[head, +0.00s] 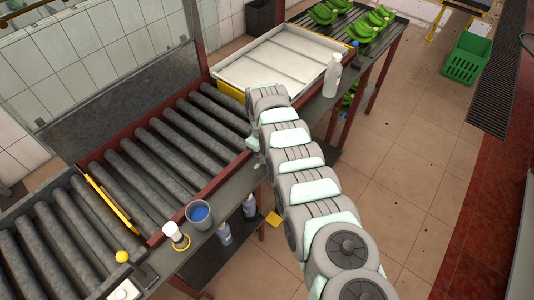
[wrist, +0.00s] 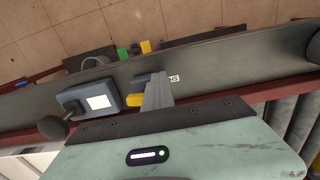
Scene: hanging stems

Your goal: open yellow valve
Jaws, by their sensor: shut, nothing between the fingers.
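My gripper (wrist: 158,80) is shut and empty in the wrist view, its grey fingers reaching over a dark grey ledge. A small yellow block (wrist: 145,46) with a green block (wrist: 122,53) beside it shows past the ledge's far edge; it may be the yellow valve, but its handle position cannot be told. The fingers are apart from it in the picture. A yellow rounded piece (wrist: 135,100) lies close beside the fingers, partly hidden by them. In the head view a flat yellow piece (head: 274,219) shows below the ledge, next to my arm. My arm hides the gripper there.
A grey box with a white screen (wrist: 98,102) stands on the ledge beside the fingers. A white bottle (head: 332,75) stands near my arm.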

